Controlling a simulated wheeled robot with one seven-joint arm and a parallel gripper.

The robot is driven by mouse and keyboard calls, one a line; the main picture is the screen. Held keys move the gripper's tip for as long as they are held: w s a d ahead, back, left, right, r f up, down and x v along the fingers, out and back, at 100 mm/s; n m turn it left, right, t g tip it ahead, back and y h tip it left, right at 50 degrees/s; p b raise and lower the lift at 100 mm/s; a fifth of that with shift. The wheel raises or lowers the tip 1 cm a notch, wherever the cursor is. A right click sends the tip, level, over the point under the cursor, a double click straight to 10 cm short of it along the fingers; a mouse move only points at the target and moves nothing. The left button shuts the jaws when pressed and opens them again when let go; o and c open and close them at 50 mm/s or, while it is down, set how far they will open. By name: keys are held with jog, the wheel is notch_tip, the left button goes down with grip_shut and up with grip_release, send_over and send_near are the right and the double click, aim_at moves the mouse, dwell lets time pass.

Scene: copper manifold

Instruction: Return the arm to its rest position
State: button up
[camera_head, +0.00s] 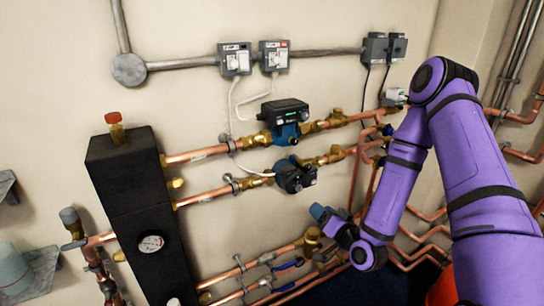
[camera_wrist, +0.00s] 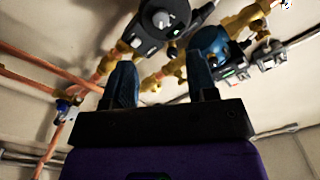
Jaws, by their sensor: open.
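My purple arm (camera_head: 395,185) reaches in from the right in the head view. Its wrist is bent low, in front of the copper pipes. My gripper (camera_head: 328,218) is at the lower middle of the head view, small and partly hidden by its own wrist. In the wrist view my gripper (camera_wrist: 162,85) shows two dark blue fingers set apart, with nothing held between them. Pipes and a pump with a black head (camera_wrist: 155,25) lie beyond the fingertips, and I see no clear contact.
Two pumps, an upper one (camera_head: 285,115) and a lower one (camera_head: 293,175), sit on copper pipes left of my arm. A tall black manifold block (camera_head: 135,210) stands at the left. Lower pipes with blue-handled valves (camera_head: 287,265) run below my gripper. Wall boxes (camera_head: 235,60) hang above.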

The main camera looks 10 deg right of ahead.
jog(key=s+d+r+n+g+h, duration=0.1)
jog(key=d+r+n+g+h, duration=0.2)
jog(key=r, duration=0.7)
jog(key=s+d+r+n+g+h, duration=0.15)
jog(key=r+g, duration=0.25)
jog(key=r, duration=0.6)
jog(key=s+r+g, duration=0.1)
jog(key=s+r, duration=0.3)
jog(key=s, duration=0.4)
jog(key=s+r+g, duration=0.2)
jog(key=s+r, duration=0.3)
jog(key=s, duration=0.3)
jog(key=s+r+m+g+h, duration=0.1)
jog(key=s+r+g, duration=0.1)
jog(key=s+r, duration=0.3)
jog(key=s, duration=0.4)
jog(key=shift+a, duration=0.4)
jog(key=shift+w, duration=0.1)
